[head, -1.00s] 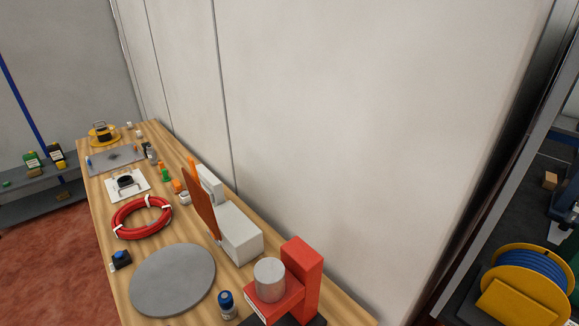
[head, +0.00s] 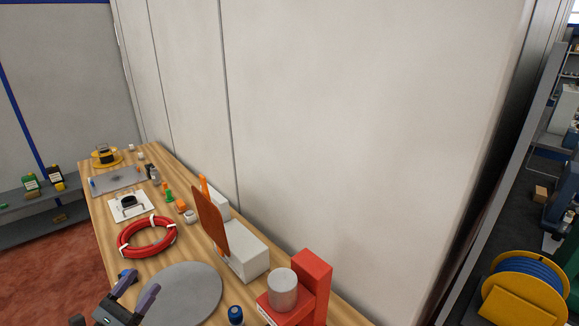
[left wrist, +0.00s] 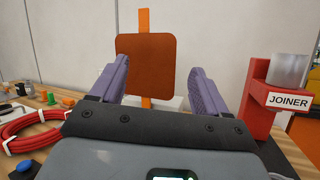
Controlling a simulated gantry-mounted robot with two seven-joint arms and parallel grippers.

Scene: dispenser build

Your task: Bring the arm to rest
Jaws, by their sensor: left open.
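My left gripper (head: 132,299) is at the lower left of the head view, near the front edge of the wooden table (head: 112,247). Its two purple fingers are spread apart with nothing between them. In the left wrist view the same open gripper (left wrist: 152,85) points towards a brown square panel (left wrist: 146,60) on an orange post, which stands beyond the fingertips. In the head view this panel (head: 210,222) stands against a white block (head: 247,262). My right gripper is in neither view.
A red stand (head: 313,280) labelled JOINER holds a grey cylinder (head: 283,290). A wall (head: 330,120) runs behind the table.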

